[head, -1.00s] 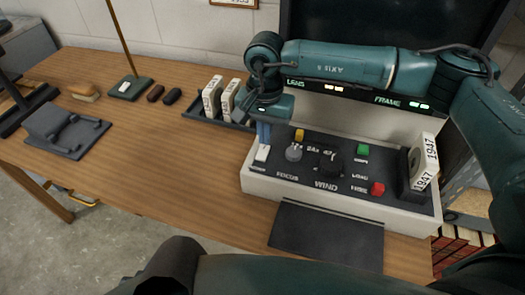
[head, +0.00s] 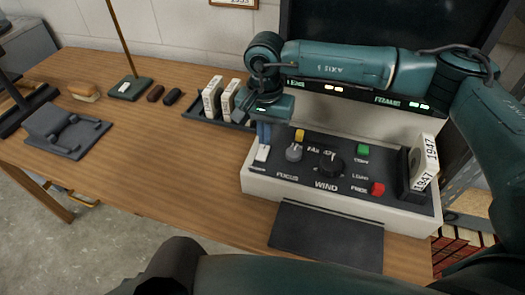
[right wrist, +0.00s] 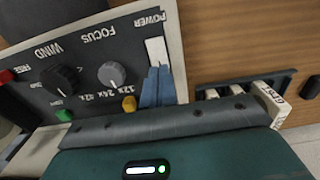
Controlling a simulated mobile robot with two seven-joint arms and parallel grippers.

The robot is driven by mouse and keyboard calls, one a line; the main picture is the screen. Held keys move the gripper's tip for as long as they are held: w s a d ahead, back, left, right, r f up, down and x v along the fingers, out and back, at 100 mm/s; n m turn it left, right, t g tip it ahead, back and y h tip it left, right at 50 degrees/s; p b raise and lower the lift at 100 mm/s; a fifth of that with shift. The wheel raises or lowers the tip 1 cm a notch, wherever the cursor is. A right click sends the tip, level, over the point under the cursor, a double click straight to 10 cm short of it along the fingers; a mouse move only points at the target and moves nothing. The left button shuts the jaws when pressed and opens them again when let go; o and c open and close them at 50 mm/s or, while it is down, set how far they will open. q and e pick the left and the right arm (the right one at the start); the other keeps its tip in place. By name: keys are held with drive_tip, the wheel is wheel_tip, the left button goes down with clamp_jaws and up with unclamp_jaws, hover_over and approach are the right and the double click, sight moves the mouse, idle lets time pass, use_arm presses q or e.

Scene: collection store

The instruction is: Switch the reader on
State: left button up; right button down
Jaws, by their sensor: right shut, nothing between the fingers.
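The reader's white and dark control panel (head: 330,205) stands at the right of the table. Its white POWER switch (head: 262,153) is at the panel's left end; it also shows in the right wrist view (right wrist: 155,50). My right gripper (head: 263,140) is shut and empty, its blue fingers pointing down at the switch. In the right wrist view the fingertips (right wrist: 158,72) are at the switch's edge and cover part of it; whether they touch it I cannot tell. The reader's screen (head: 400,30) is dark. My left gripper is not in view.
Beside the switch are the FOCUS knob (head: 294,152), the WIND knob (head: 330,167), a yellow button (head: 299,135), a green button (head: 363,150) and a red button (head: 378,188). A tray (head: 196,117) with white boxes stands left of the reader. The table's front middle is clear.

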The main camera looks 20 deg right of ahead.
sight(265, 148)
drive_tip(key=shift+f+b, duration=0.9)
drive_tip(key=shift+f, duration=0.1)
idle(0.8)
drive_tip(key=shift+r, duration=0.1)
drive_tip(key=shift+r+p, duration=1.7)
drive_tip(key=shift+r, duration=1.8)
drive_tip(key=shift+f, duration=0.1)
